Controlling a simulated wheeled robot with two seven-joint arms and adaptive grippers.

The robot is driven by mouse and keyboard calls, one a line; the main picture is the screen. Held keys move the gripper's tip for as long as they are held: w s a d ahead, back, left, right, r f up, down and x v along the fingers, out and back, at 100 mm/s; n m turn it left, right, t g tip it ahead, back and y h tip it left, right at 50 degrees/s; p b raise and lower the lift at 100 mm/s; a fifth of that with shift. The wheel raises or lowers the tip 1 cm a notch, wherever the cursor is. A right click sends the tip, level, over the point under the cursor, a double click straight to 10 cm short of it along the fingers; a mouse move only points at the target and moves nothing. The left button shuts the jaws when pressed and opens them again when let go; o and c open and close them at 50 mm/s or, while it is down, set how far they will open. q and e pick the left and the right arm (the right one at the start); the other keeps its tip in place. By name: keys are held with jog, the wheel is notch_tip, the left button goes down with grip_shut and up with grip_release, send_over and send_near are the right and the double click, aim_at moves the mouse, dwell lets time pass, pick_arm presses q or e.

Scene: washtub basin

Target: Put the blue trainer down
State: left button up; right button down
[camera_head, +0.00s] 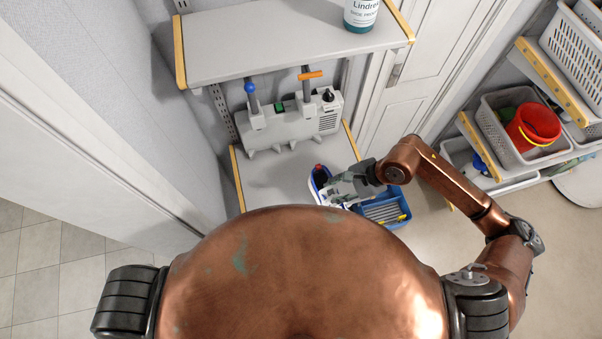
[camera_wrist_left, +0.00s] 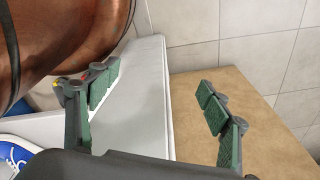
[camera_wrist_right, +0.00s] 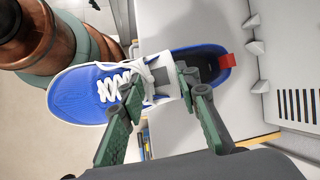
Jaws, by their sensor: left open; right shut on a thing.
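The blue trainer (camera_wrist_right: 85,92) has white laces, a white sole and a red heel tab (camera_wrist_right: 229,61). My right gripper (camera_wrist_right: 163,86) is shut on its middle, with one finger towards the laces and one towards the opening. In the head view the trainer (camera_head: 320,178) is over the grey lower shelf (camera_head: 275,182), near its right edge, partly hidden by my right gripper (camera_head: 345,188). I cannot tell whether its sole touches the shelf. My left gripper (camera_wrist_left: 155,95) is open and empty in the left wrist view. Part of a blue shoe (camera_wrist_left: 14,156) shows at that view's lower left.
A grey machine (camera_head: 295,122) with levers stands at the back of the lower shelf. The upper shelf (camera_head: 270,45) holds a bottle (camera_head: 361,14). A blue basket (camera_head: 385,210) lies right of the trainer. Baskets and a red bucket (camera_head: 533,127) stand far right.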

jog(key=a+r+m+t+h+p, duration=0.3)
jog(key=a+r+m+t+p, duration=0.15)
jog(key=a+r+m, duration=0.6)
pick_arm(q)
notch_tip(320, 180, up, 12)
jog(key=s+p, duration=0.1)
jog(key=p, duration=0.5)
jog(key=shift+s+p, duration=0.35)
jog(key=shift+p, duration=0.05)
pick_arm(e)
jog(key=w+d+f, duration=0.2)
jog(key=w+f, duration=1)
jog(key=f, duration=0.1)
jog(key=shift+w+f, duration=0.2)
jog(key=shift+f, duration=0.2)
pick_arm(q)
jog(key=shift+f, duration=0.1)
pick_arm(e)
jog(key=c, duration=1.5)
grip_release()
pick_arm(q)
jog(key=shift+d, duration=0.1)
pick_arm(e)
jog(key=shift+o, duration=0.2)
